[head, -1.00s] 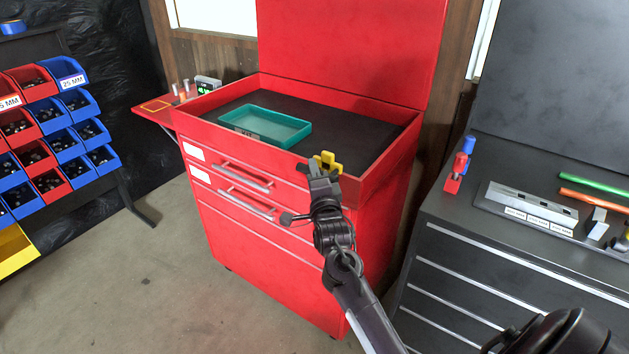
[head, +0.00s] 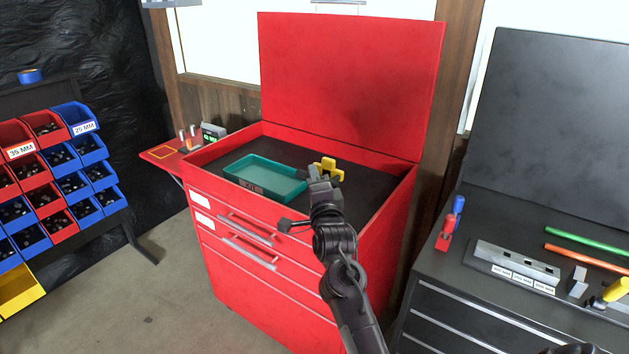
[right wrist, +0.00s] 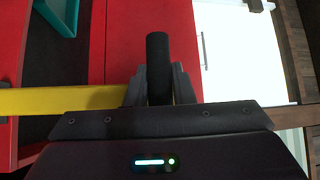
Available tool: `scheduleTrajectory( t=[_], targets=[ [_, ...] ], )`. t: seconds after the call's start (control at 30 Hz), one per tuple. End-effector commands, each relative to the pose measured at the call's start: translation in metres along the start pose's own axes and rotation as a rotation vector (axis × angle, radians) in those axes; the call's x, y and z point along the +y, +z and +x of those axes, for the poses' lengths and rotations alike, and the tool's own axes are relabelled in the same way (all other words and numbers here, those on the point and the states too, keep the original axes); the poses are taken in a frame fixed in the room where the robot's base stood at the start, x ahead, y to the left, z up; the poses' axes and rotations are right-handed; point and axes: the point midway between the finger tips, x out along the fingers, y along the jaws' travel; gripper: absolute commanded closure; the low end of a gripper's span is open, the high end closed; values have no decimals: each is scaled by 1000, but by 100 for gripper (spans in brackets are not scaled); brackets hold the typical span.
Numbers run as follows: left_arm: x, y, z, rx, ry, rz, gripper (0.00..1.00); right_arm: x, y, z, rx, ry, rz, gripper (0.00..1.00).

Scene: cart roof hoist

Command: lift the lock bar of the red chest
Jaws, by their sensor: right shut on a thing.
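The red chest (head: 278,264) stands in the middle of the head view with its lid up. A yellow lock bar (head: 329,168) shows just beyond my right gripper (head: 319,175), in front of the chest's dark interior. In the right wrist view the yellow lock bar (right wrist: 60,100) runs in from the left. A black cylindrical grip (right wrist: 158,65) stands between the fingers of my right gripper (right wrist: 159,88), which is shut on it. The bar's lower part is hidden behind my gripper and arm. My left gripper is not in view.
A teal tray (head: 270,178) lies inside the chest. A side shelf (head: 160,153) with small items is on its left. Red and blue bins (head: 60,160) stand further left. A dark workbench (head: 480,255) with tools is close on the right.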

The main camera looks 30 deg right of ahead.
Motion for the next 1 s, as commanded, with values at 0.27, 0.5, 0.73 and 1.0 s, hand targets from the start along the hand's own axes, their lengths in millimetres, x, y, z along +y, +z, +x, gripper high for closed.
scheduleTrajectory(
  t=[0.27, 0.5, 0.73, 1.0],
  targets=[
    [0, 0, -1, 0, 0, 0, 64, -10, -2, 1, 4, -22, -2, 67],
    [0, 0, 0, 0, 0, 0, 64, -6, -1, 1, 2, -14, -2, 57],
    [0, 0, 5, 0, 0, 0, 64, -2, 0, -8, 0, -10, -2, 57],
    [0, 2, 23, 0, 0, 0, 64, -1, 0, -53, 1, -12, -1, 57]
  ],
)
